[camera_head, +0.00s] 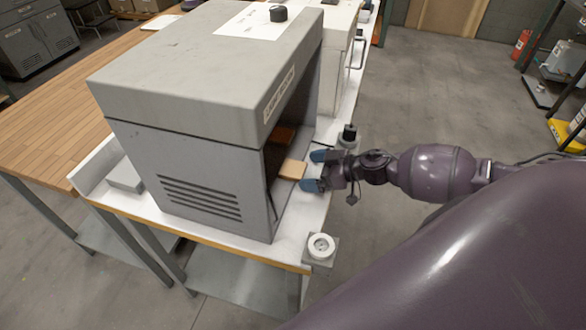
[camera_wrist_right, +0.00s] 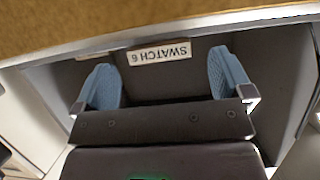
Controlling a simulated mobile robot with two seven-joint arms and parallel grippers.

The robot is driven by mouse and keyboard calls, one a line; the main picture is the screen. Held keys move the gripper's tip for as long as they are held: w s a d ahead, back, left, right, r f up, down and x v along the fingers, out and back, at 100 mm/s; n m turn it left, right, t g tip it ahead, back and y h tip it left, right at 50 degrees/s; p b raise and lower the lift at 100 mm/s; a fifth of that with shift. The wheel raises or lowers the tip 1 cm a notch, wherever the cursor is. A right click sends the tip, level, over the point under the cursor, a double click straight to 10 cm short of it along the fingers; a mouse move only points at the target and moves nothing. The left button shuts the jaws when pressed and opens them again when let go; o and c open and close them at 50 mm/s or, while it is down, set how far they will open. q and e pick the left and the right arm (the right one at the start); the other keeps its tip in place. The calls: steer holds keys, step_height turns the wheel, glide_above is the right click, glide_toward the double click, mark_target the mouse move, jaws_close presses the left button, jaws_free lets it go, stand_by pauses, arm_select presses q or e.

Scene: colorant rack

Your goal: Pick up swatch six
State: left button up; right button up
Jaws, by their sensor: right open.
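A tan swatch (camera_head: 292,169) sticks out of the open side of the grey booth (camera_head: 185,88) in the head view. My right gripper (camera_head: 309,170), with blue fingertips, is open at the swatch's outer end. I cannot tell whether the fingers touch it. In the right wrist view a white label reading "SWATCH 6" (camera_wrist_right: 160,53) appears upside down between the two spread blue fingertips of the gripper (camera_wrist_right: 162,68). A brown surface (camera_wrist_right: 110,22) fills the top of that view. My left gripper is not in view.
A small black-topped device (camera_head: 348,137) stands just behind my right gripper. A round white item on a grey base (camera_head: 320,247) sits at the bench's near corner. Inside the booth is an orange-brown piece (camera_head: 285,137).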

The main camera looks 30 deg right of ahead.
steer(key=shift+x, duration=0.75)
steer(key=shift+c, duration=0.2)
steer(key=c, duration=1)
step_height(320, 180, up, 20)
steer(key=shift+p, duration=1.05)
